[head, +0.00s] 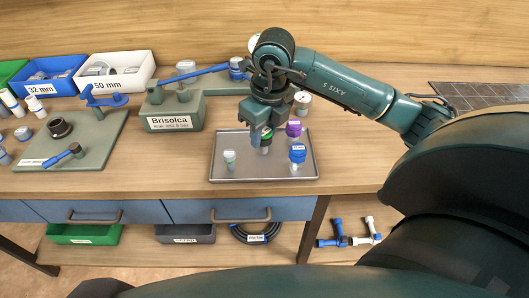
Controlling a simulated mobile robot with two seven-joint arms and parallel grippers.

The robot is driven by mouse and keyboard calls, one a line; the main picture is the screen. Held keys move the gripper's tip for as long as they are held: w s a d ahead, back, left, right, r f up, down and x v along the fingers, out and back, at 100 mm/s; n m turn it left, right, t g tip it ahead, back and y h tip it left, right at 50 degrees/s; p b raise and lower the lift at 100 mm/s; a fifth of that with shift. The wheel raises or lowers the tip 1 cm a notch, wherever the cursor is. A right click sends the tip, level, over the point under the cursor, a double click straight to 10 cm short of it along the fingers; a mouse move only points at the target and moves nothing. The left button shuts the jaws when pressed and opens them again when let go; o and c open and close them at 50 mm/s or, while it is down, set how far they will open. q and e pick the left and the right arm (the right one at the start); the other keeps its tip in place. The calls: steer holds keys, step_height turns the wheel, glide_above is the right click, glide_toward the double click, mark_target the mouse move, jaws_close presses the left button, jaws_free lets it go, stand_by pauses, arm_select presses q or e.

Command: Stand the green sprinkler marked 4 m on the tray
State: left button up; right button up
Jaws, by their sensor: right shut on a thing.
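My right gripper (262,128) points down over the metal tray (222,180) and is shut on a green-topped sprinkler (266,141) with a dark lower part. Its upper part is partly hidden by the fingers, and I cannot read a 4 m mark. I cannot tell whether its base touches the tray. On the tray, a small pale piece with a green band (230,158) stands to the left, a blue-topped piece (297,153) to the right, and a purple-topped piece (293,129) behind it. My left gripper is not in view.
A grey-green block labelled Brisolca (175,112) stands left of the tray, with a blue-handled lever (205,74) behind. A board with fittings (95,150) lies further left. White (125,72) and blue (50,75) bins stand at the back.

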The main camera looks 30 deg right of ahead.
mark_target(264, 149)
step_height(264, 149, down, 6)
steer(key=shift+r, duration=0.2)
steer(key=shift+f, duration=0.2)
steer(key=o, duration=1.1)
steer(key=shift+r, duration=0.1)
